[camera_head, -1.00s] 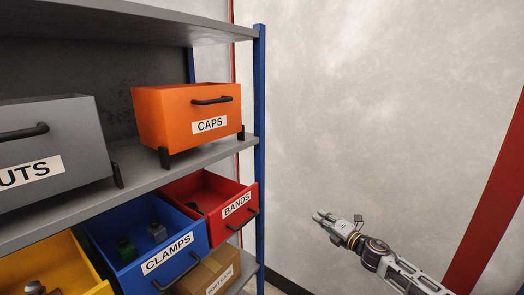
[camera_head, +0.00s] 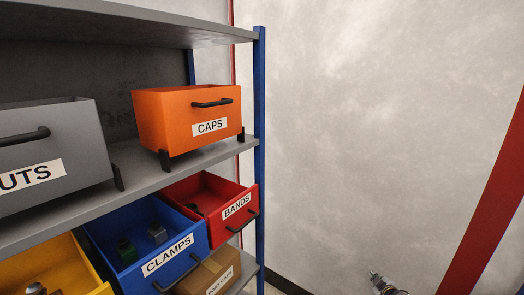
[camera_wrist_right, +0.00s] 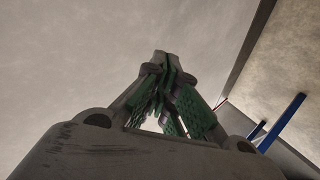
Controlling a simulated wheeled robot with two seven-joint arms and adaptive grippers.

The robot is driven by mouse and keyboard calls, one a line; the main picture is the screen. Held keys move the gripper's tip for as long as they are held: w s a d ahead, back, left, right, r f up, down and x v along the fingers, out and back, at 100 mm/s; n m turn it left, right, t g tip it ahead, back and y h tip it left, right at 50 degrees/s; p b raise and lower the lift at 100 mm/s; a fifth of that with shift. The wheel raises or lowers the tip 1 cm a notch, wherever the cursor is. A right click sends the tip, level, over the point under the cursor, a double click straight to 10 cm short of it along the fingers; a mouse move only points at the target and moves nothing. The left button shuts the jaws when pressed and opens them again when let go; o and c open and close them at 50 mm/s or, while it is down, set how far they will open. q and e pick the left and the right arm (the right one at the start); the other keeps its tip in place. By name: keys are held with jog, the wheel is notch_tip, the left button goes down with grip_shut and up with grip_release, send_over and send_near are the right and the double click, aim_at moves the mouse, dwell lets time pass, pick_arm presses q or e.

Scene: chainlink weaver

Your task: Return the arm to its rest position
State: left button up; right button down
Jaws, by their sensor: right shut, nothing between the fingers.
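My right gripper (camera_head: 377,278) shows only as a small piece at the bottom edge of the head view, right of the shelf and in front of the pale wall. The rest of my right arm is almost wholly below the picture. In the right wrist view the gripper's green-padded fingers (camera_wrist_right: 164,66) come together at their tips, with nothing between them. My left gripper and left arm are not in the head view.
A blue-posted shelf (camera_head: 259,150) stands at the left. It holds an orange CAPS bin (camera_head: 180,113), a grey bin (camera_head: 75,140), a red BANDS bin (camera_head: 240,222), a blue CLAMPS bin (camera_head: 130,275), a yellow bin (camera_head: 85,270) and a cardboard box (camera_head: 190,285). Open space lies right of it.

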jog(key=s+a+f+m+g, duration=0.3)
jog(key=s+f+m+g, duration=0.15)
jog(key=s+f, duration=2.05)
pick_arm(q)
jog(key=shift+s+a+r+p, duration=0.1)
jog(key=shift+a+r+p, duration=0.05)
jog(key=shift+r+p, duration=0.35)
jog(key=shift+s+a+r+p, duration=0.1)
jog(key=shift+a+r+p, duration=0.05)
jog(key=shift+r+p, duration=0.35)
pick_arm(e)
jog(key=s+a+f+g, duration=0.2)
jog(key=s+a+f, duration=0.1)
jog(key=s, duration=0.9)
jog(key=s+a+f+g+y, duration=0.1)
jog(key=s+a+f, duration=0.3)
jog(key=s, duration=0.8)
jog(key=s+a+f+g, duration=0.2)
jog(key=s+a+f, duration=0.2)
jog(key=s, duration=0.8)
jog(key=a+m, duration=0.1)
jog(key=a, duration=0.1)
jog(key=shift+s+a+g, duration=0.2)
jog(key=shift+a+g, duration=0.15)
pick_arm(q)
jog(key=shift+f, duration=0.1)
pick_arm(e)
jog(key=shift+w, duration=0.15)
